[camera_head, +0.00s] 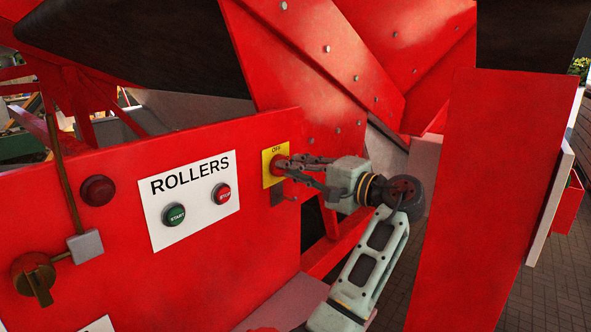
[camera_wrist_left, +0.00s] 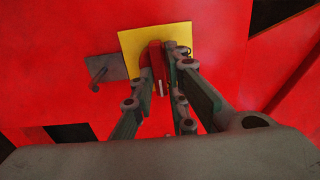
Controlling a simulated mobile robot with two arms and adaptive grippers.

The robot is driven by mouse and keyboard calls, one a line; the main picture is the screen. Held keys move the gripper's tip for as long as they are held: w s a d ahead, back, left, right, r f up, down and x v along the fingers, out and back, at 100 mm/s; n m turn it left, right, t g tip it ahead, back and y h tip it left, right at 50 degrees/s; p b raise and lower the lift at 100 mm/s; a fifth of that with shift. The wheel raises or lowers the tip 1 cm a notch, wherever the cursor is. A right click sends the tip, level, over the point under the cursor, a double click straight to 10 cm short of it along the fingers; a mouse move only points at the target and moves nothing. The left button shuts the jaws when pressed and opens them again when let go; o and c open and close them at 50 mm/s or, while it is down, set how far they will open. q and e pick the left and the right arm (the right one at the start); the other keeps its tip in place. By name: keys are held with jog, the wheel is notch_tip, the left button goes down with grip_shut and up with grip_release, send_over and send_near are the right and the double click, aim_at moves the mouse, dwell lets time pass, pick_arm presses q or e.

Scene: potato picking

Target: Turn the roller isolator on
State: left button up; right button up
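The roller isolator is a red rotary handle (camera_wrist_left: 157,62) on a yellow plate (camera_head: 268,178), fixed to the red machine panel. "OFF" shows at the plate's top edge in the head view. In the left wrist view the yellow plate (camera_wrist_left: 130,42) lies behind the handle, which stands roughly upright in the picture. My left gripper (camera_head: 284,165) reaches the handle from the right. In the left wrist view its two fingers (camera_wrist_left: 160,78) lie close on either side of the handle, with little gap visible, and seem shut on it. The fingers partly hide the handle. My right gripper is not in view.
A white "ROLLERS" plate (camera_head: 188,189) with a green START button (camera_head: 174,214) and a red STOP button (camera_head: 221,194) is left of the isolator. A dark red round fitting (camera_head: 98,190) and a brown rotary switch (camera_head: 34,279) are farther left. A red upright panel (camera_head: 487,200) stands right.

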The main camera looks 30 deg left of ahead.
pick_arm(q)
jog(key=o, duration=0.3)
jog(key=d, duration=1.2)
jog(key=shift+s, duration=0.45)
